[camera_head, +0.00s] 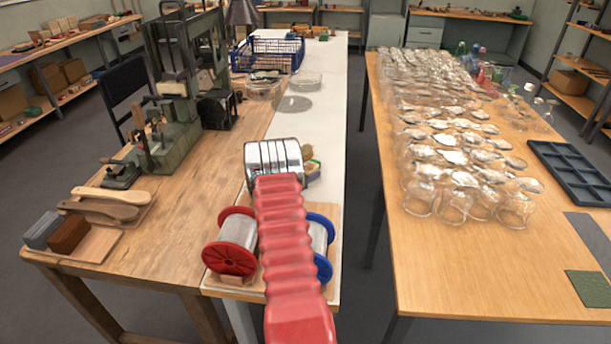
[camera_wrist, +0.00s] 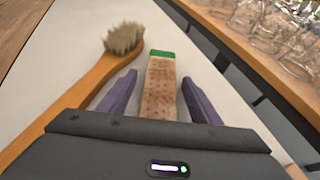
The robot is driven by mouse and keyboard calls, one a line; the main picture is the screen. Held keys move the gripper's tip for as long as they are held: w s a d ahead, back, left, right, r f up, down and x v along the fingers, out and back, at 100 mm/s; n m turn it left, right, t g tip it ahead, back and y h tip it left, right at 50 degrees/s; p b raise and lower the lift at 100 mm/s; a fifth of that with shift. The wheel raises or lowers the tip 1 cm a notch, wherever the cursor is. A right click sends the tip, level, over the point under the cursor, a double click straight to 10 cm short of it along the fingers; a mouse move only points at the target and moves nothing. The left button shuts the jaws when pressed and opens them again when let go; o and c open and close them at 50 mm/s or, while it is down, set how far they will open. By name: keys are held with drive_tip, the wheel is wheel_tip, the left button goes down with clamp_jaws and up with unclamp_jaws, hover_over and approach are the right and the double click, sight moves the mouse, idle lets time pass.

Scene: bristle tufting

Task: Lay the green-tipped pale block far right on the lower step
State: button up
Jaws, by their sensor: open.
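The green-tipped pale block (camera_wrist: 159,88) lies on the pale bench top in the wrist view, its speckled wooden face up and its green end (camera_wrist: 160,54) pointing away from me. My gripper (camera_wrist: 160,77) is open, with one purple finger on each side of the block and a visible gap at both sides. The block's near end is hidden behind my gripper's body. In the head view my red arm covers the middle of the bench, and my gripper cannot be made out there. I cannot pick out the lower step in either view.
A wooden-handled brush (camera_wrist: 122,40) lies close left of the block. Red-ended (camera_head: 230,254) and blue-ended (camera_head: 322,244) spools flank my arm. Many glasses (camera_head: 455,155) crowd the right-hand table. A blue basket (camera_head: 268,54) stands farther back; white bench top before it is partly clear.

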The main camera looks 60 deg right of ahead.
drive_tip(key=shift+c, duration=0.6)
drive_tip(key=c, duration=1.2)
drive_tip(key=shift+c, duration=0.2)
drive_tip(key=shift+r, duration=0.15)
wheel_tip(320, 180, up, 10)
drive_tip(key=shift+f, duration=0.1)
